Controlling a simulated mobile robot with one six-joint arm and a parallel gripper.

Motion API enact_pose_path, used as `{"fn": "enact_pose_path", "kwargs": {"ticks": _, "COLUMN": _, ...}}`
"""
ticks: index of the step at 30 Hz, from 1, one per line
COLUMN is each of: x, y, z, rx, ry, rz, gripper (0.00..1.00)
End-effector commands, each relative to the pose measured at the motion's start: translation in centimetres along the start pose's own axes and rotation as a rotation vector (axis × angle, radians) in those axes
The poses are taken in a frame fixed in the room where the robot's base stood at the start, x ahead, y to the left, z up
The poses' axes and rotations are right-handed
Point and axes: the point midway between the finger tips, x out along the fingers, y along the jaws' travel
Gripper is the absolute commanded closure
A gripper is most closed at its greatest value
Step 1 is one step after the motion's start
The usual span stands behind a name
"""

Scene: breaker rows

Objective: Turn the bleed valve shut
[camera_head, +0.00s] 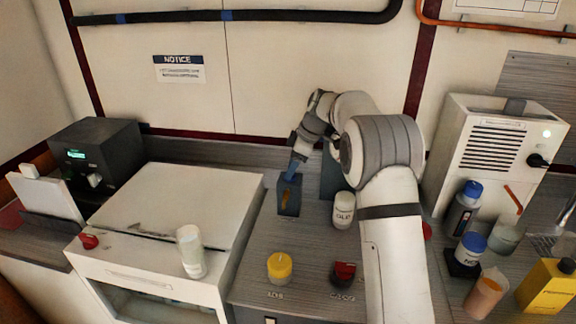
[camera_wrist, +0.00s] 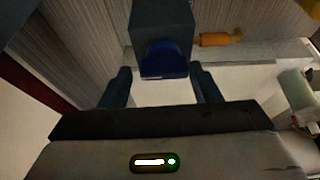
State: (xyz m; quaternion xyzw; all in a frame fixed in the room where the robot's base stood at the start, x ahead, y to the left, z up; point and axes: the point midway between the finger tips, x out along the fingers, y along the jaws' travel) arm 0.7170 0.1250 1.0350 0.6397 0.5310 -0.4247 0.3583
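A small dark block (camera_head: 289,208) stands on the counter, with a small orange-brown part (camera_head: 286,197) on its near face. It looks like the bleed valve, but I see no label naming it. My gripper (camera_head: 292,170) is right at the top of this block, tilted downward. In the wrist view a dark block with a rounded blue end (camera_wrist: 165,60) sits between the two fingers of my gripper (camera_wrist: 160,76), with gaps on both sides. An orange handle (camera_wrist: 221,39) sticks out to the right of that block. The fingers are apart; contact is not visible.
A white jar (camera_head: 343,211) stands close right of the block. A white cabinet (camera_head: 180,205) with a cup (camera_head: 191,252) is left. Bottles and a white vented unit (camera_head: 491,150) crowd the right.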

Motion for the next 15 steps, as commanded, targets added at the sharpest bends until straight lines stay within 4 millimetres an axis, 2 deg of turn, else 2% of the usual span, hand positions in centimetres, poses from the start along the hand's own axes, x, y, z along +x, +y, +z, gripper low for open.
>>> {"fn": "enact_pose_path", "kwargs": {"ticks": 4, "x": 0.1, "y": -0.1, "z": 0.0, "rx": 0.001, "ry": 0.0, "rz": -0.003, "gripper": 0.31}}
{"fn": "enact_pose_path", "kwargs": {"ticks": 11, "x": 0.1, "y": -0.1, "z": -0.1, "rx": 0.001, "ry": 0.0, "rz": -0.006, "gripper": 0.31}}
{"fn": "enact_pose_path", "kwargs": {"ticks": 15, "x": -1.0, "y": -0.1, "z": -0.1, "rx": 0.001, "ry": 0.001, "rz": -0.004, "gripper": 0.31}}
